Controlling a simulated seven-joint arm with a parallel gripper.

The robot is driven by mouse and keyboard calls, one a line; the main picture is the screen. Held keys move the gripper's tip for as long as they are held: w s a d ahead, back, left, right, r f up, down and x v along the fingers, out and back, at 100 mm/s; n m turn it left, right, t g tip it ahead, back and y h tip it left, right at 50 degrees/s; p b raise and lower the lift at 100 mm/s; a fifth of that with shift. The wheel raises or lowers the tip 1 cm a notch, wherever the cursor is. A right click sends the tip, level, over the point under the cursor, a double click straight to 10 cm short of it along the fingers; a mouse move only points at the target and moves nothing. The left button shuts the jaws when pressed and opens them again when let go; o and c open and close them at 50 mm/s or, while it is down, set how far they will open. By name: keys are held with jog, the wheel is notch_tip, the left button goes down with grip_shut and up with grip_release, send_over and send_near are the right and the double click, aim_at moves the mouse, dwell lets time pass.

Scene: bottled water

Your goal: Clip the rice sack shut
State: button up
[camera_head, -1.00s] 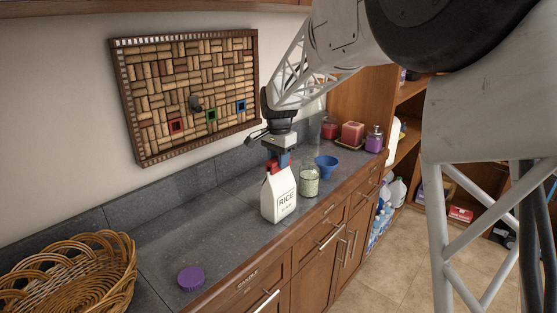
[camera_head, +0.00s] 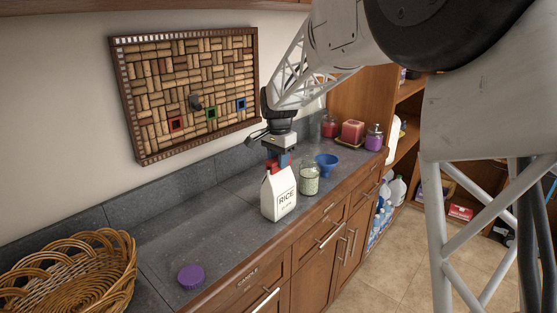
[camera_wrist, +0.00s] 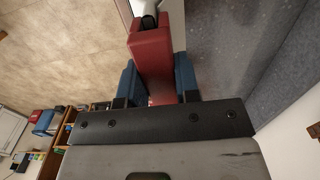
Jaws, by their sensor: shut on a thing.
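The white rice sack (camera_head: 279,194) stands upright on the dark stone counter in the head view. A red clip (camera_head: 272,164) is at the top of the sack. My gripper (camera_head: 284,160) is above the sack, pointing down. In the wrist view, my gripper's blue fingertips (camera_wrist: 158,82) are shut on the red clip (camera_wrist: 151,52), one on each side. Beyond the clip, a white part of the sack (camera_wrist: 145,8) shows at the top edge. How far the clip's jaws reach over the sack's top is hard to tell.
A glass jar (camera_head: 309,180) and a blue funnel (camera_head: 327,165) stand close to the right of the sack. A purple lid (camera_head: 191,276) and a wicker basket (camera_head: 75,275) are at the front left. The cork board (camera_head: 185,95) hangs on the wall behind. The counter left of the sack is clear.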

jog(key=shift+f, duration=0.1)
dwell(0.3)
jog(key=o, duration=1)
jog(key=shift+c, duration=0.2)
jog(key=shift+o, duration=0.4)
jog(key=o, duration=0.4)
jog(key=shift+r, duration=2.95)
